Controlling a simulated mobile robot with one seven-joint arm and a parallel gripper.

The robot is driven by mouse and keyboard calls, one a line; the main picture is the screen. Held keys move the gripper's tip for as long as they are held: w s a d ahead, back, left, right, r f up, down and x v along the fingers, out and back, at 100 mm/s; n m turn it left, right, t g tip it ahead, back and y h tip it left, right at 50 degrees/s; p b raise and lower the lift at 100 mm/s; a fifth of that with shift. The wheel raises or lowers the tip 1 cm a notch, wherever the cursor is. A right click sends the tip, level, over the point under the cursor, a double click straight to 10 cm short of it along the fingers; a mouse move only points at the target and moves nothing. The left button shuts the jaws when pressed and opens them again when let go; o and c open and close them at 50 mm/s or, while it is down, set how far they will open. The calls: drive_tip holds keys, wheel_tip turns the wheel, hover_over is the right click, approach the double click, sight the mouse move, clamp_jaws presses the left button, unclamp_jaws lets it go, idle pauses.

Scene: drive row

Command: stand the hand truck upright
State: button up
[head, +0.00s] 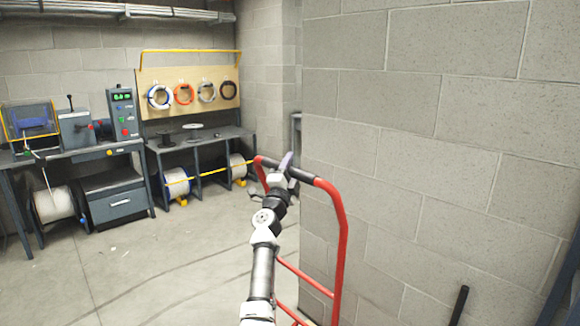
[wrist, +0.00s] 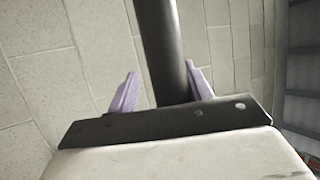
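The hand truck (head: 343,235) has a red tube frame with a black grip bar (head: 273,164) across its top. It stands close to the block wall in the head view, and its lower part is cut off by the frame edge. How far it leans is hard to tell. My gripper (head: 287,162) is at the grip bar. In the wrist view, the black bar (wrist: 160,45) runs between my two purple fingers (wrist: 160,88). A gap shows between the left finger and the bar, and the right finger is very close to it.
The block wall (head: 440,130) fills the right side. A workbench (head: 75,152) with machines and a low rack (head: 200,140) with cable reels stand at the back left. A dark post (head: 458,305) shows at the lower right. The concrete floor (head: 150,265) at left is clear.

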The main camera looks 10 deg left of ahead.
drive_tip(key=shift+d, duration=0.45)
drive_tip(key=shift+s+f, duration=0.25)
drive_tip(key=shift+f, duration=0.1)
drive_tip(key=a+v, duration=0.1)
drive_tip(key=v, duration=1.2)
drive_tip(key=shift+p, duration=0.3)
drive_tip(key=shift+r, duration=0.15)
